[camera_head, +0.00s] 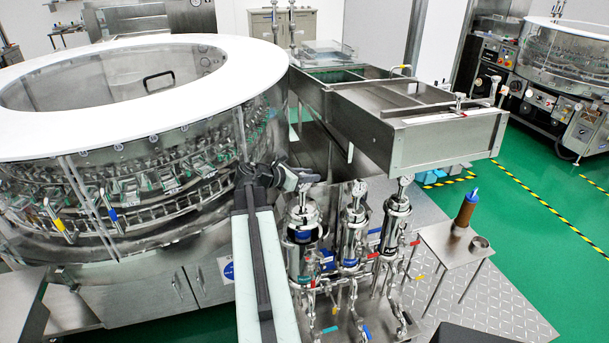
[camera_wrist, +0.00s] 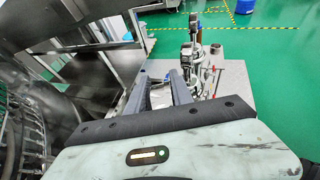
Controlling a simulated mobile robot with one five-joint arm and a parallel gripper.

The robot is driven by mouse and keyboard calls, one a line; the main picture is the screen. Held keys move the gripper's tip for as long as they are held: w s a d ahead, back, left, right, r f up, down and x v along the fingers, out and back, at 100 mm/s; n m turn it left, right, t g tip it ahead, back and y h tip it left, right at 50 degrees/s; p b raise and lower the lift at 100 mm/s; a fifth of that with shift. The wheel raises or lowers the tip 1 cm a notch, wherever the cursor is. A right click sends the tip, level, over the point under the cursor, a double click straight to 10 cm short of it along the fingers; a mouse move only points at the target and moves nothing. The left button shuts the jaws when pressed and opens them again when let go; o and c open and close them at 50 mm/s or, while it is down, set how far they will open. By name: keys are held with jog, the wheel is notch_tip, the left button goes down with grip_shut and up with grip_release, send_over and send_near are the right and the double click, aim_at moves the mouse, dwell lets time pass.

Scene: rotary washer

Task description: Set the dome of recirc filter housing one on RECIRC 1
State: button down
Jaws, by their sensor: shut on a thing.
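Three steel filter housings stand in a row in the head view: the left one (camera_head: 304,248), the middle one (camera_head: 352,240) and the right one (camera_head: 394,232). Their labels are too small to read, so I cannot tell which is RECIRC 1. My gripper (camera_head: 306,179) is shut on the top of a shiny steel dome (camera_head: 303,212) at the left housing. The dome is upright and in line with that housing; I cannot tell whether it rests on it. In the wrist view, my gripper's fingers (camera_wrist: 168,88) have a pale metal part between them, mostly hidden.
The round washer (camera_head: 130,140) with its white rim is close on the left. A steel trough (camera_head: 420,120) stands behind the housings. A small side table (camera_head: 455,250) with a brown bottle (camera_head: 466,208) is to the right. Thin pipes and coloured valve handles crowd the housings' bases.

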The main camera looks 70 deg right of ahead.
aim_at(309, 202)
notch_tip(309, 202, down, 7)
jog(key=b, duration=0.7)
dwell(0.4)
jog(key=c, duration=1)
grip_release()
jog(key=shift+c, duration=0.2)
jog(key=p+v, duration=0.3)
jog(key=v, duration=0.4)
jog(key=shift+a+r, duration=0.25)
jog(key=shift+w, duration=0.1)
